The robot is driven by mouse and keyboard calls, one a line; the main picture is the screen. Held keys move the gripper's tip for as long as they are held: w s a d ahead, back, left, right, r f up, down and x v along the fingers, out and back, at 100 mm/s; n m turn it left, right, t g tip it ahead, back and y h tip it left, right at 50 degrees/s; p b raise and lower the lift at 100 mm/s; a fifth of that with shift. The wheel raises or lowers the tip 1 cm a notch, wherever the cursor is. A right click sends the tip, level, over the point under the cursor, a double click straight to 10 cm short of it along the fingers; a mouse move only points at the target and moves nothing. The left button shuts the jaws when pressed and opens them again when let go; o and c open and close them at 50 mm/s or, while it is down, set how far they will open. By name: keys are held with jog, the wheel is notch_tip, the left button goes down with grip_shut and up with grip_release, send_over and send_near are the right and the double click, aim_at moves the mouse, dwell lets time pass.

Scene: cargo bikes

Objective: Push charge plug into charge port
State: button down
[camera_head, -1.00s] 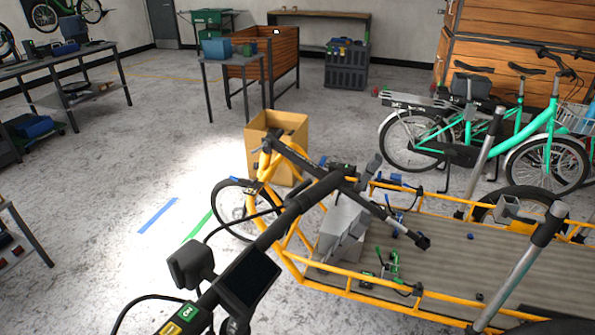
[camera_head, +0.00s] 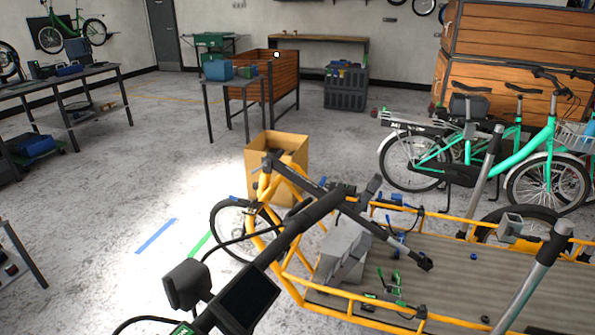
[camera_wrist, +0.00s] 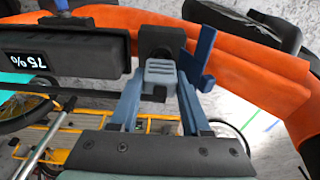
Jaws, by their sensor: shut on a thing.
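In the wrist view my gripper (camera_wrist: 160,88) reaches up from the bottom edge, its blue fingers on either side of a grey ribbed charge plug (camera_wrist: 160,73). It is shut on the plug. The plug's far end meets a black block (camera_wrist: 162,38) that looks like the charge port, set against an orange frame tube (camera_wrist: 237,50). I cannot tell how deep the plug sits, as the contact is hidden. A black battery-like unit with an upside-down "75%" display (camera_wrist: 25,60) is left of the port. I cannot make out gripper, plug or port in the head view.
A blue upright part (camera_wrist: 202,57) stands close right of the plug. In the head view a yellow cargo bike (camera_head: 345,300) with a black handlebar (camera_head: 300,225) fills the foreground. A cardboard box (camera_head: 290,150) stands behind it. Green bikes (camera_head: 520,165) stand at right; floor at left is open.

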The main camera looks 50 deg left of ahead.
jog(key=shift+f+b, duration=0.4)
jog(key=shift+f, duration=0.3)
jog(key=shift+c, duration=1.4)
grip_release()
jog(key=shift+a, duration=0.15)
jog(key=shift+s, duration=0.1)
notch_tip(320, 180, up, 13)
jog(key=s+d+p, duration=0.1)
jog(key=p, duration=0.2)
jog(key=shift+s+d, duration=0.15)
jog(key=shift+d, duration=0.1)
